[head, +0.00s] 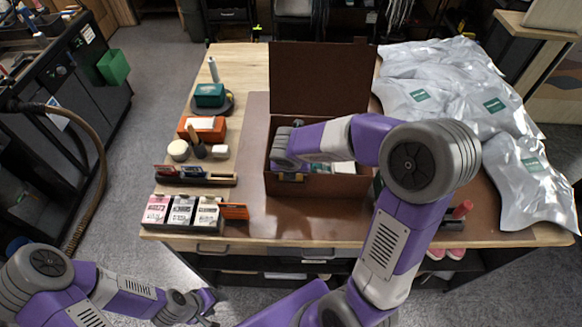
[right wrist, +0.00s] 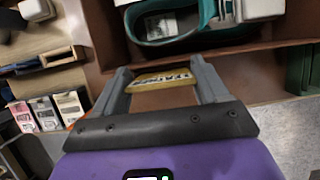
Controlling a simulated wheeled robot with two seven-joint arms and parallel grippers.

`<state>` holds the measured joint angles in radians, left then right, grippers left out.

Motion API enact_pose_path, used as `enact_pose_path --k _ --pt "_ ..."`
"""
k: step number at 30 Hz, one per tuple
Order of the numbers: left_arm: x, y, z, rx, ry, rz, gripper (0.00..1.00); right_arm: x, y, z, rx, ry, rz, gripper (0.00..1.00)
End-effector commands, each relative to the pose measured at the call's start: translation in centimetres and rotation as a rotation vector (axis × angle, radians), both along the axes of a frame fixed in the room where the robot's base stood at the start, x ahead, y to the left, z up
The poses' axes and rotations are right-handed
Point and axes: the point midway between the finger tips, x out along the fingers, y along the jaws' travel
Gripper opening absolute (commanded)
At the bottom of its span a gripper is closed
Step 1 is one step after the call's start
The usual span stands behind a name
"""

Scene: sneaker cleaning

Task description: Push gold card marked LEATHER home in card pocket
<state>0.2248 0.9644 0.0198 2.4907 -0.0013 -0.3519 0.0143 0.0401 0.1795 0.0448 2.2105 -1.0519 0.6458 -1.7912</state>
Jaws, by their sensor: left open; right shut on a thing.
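The gold card (right wrist: 163,78) lies between the two finger tips of my right gripper (right wrist: 163,72) in the right wrist view, gripped across its width. Its dark lettering shows upside down and is only partly legible. In the head view, my right gripper (head: 289,172) is at the left part of the brown box's front wall (head: 335,186), with a sliver of yellow below it. The card pocket cannot be made out, so how deep the card sits is unclear. My left gripper (head: 206,307) is open and empty, low in front of the table.
The box's lid (head: 318,78) stands open. White and teal items (right wrist: 165,22) lie inside. Silver bags (head: 455,95) cover the table's right side. Small cartons (head: 181,211), a wooden tray (head: 195,177) and an orange box (head: 203,128) stand at the left. The brown mat (head: 310,222) is bare before the box.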

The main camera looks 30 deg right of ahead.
Motion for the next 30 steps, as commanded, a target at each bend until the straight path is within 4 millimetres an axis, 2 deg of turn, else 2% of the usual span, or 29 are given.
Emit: enact_pose_path --k 15,16,20,27,30 --pt "0.0 0.0 -1.1 0.0 0.0 0.0 0.51 0.0 0.0 -1.4 0.0 0.0 0.001 0.47" --pt "0.0 0.0 -1.1 0.0 0.0 0.0 0.51 0.0 0.0 -1.3 0.0 0.0 0.001 0.78" --pt "0.0 0.0 -1.0 0.0 0.0 0.0 0.51 0.0 0.0 -1.3 0.0 0.0 0.001 0.98" --pt "0.0 0.0 -1.0 0.0 0.0 0.0 0.51 0.0 0.0 -1.2 -0.001 -0.001 0.0 1.0" --pt "0.0 0.0 -0.7 0.0 0.0 0.0 0.51 -0.2 0.2 -0.4 0.001 -0.003 0.0 1.0"
